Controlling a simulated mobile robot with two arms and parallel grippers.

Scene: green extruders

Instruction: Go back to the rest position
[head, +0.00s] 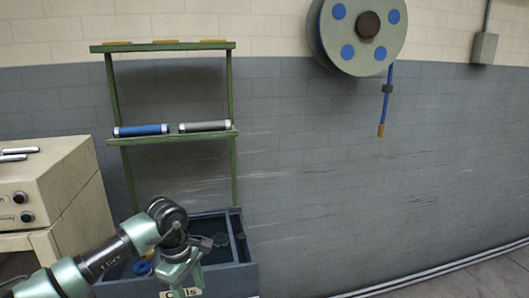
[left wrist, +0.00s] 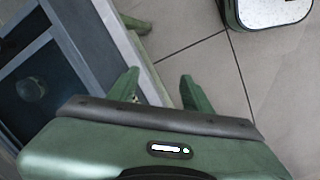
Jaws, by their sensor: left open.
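My left gripper (head: 188,268) hangs over the front edge of a dark blue crate (head: 245,280) marked with a partly covered label ending in "lls". The crate's rim (left wrist: 88,50) lies to the left of the fingers there, and nothing is held. My right gripper is in neither view.
A green shelf rack (head: 185,137) behind the crate holds a blue cylinder (head: 141,130) and a grey cylinder (head: 204,126). A beige cabinet (head: 60,190) stands left. A hose reel (head: 340,35) hangs on the wall. The floor at right is clear.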

